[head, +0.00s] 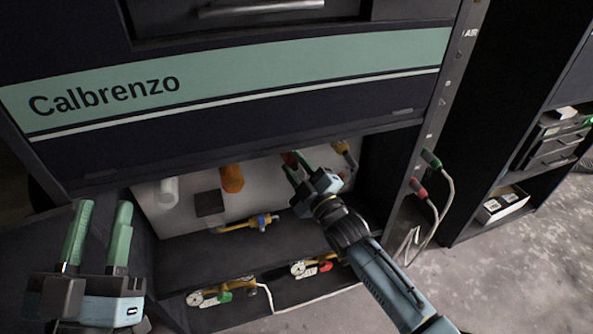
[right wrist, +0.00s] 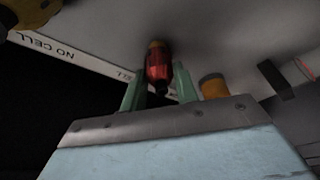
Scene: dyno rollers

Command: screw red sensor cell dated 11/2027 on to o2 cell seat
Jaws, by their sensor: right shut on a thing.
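The red sensor cell (right wrist: 158,68) is between the two green fingers of my right gripper (right wrist: 159,82). In the head view only a little red of the cell (head: 289,158) shows beside my right gripper (head: 297,167), inside the cabinet's lower bay. A brass-orange ring (right wrist: 157,44) shows at the cell's far end; I cannot tell whether it is the seat or part of the cell. A label partly hidden behind the gripper ends in "LL". The date on the cell is not readable. My left gripper (head: 102,212) is open and empty, at the lower left.
The white panel (head: 205,213) carries a white cylinder (head: 168,191), an orange cylinder (head: 232,179) and a yellow fitting (head: 346,154). A "NO CELL" label (right wrist: 52,40) is nearby. Yellow valve fittings (head: 245,224) lie below. Cables (head: 440,200) hang at the cabinet's right side.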

